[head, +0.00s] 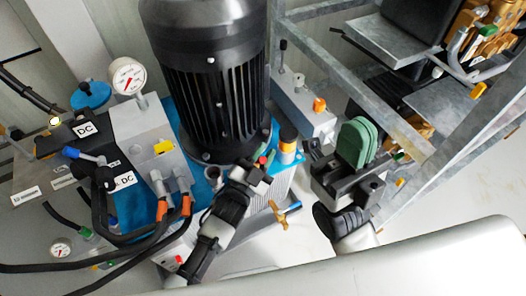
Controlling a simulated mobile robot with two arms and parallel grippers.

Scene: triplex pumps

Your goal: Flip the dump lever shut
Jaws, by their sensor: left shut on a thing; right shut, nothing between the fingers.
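My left gripper (262,168) is shut at the foot of the black ribbed motor (212,80), beside a yellow-and-white cylinder (288,140). It grips something small that its own fingers mostly hide. A small red tip (263,160) shows at the fingertips. I cannot tell whether the gripped part is the dump lever. A blue-ended lever (291,208) and a brass tap (278,215) show just below and right of the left gripper.
A valve block with a pressure gauge (128,77), blue levers (85,156) and DC labels (88,129) stands at left. Black hoses (100,262) run along the lower left. A grey metal frame (400,135) stands at right. Pale floor (480,175) is clear at far right.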

